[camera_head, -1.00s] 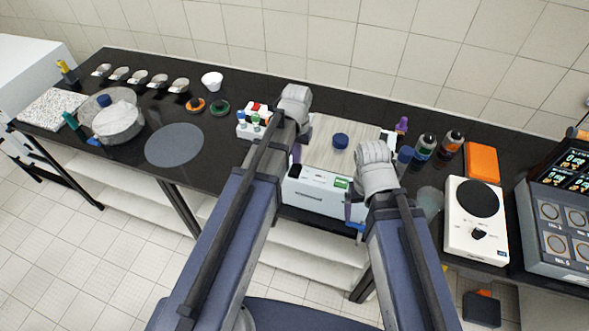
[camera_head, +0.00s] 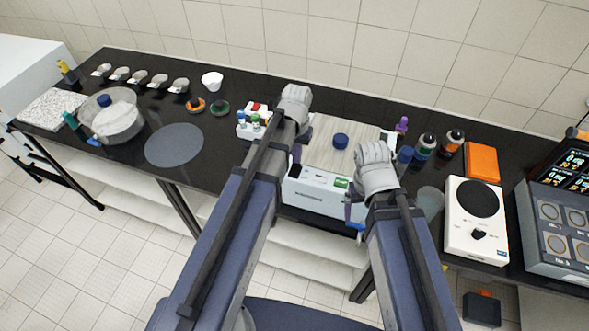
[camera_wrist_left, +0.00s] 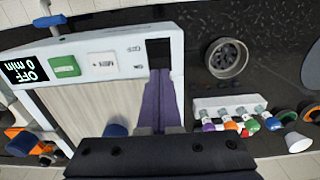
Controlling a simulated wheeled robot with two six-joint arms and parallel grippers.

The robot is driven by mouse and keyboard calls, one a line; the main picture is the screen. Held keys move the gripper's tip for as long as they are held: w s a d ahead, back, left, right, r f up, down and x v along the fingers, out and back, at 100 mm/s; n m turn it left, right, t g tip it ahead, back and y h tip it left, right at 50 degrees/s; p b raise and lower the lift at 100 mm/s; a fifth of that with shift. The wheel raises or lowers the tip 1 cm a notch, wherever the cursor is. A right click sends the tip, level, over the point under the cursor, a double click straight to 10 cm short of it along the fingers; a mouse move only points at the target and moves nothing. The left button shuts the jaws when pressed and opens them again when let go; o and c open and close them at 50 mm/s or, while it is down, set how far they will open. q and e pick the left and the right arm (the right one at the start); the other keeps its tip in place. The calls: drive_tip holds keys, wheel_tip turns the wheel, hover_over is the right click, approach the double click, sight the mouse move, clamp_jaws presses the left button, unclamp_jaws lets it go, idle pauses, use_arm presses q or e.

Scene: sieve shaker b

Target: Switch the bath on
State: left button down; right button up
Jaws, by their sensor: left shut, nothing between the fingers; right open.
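The bath is a white box with a pale wood-look lid (camera_head: 330,135) carrying a blue knob (camera_head: 341,141). Its white front panel (camera_head: 313,196) also shows in the left wrist view, upside down, with a display (camera_wrist_left: 25,70) reading OFF and 0 min, a green button (camera_wrist_left: 64,67), a white button (camera_wrist_left: 103,65) and a black switch (camera_wrist_left: 159,50) at the end. My left gripper (camera_wrist_left: 160,76) is shut and empty, its purple fingertips right at the black switch; contact cannot be told. My right gripper (camera_head: 353,212) is open by the panel's right end, mostly hidden by its arm.
A blue tap (camera_wrist_left: 49,21) sticks out from the panel's far end. Dark bottles (camera_head: 425,147) and a white hotplate (camera_head: 477,222) stand to the right.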

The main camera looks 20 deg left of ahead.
sight(296, 167)
use_arm(q)
drive_tip(key=shift+f+b, duration=1)
drive_tip(key=shift+f, duration=0.05)
idle(0.6)
drive_tip(key=shift+r, duration=0.15)
wheel_tip(296, 167, up, 7)
drive_tip(key=p, duration=0.7)
drive_tip(key=shift+s, duration=0.1)
idle(0.3)
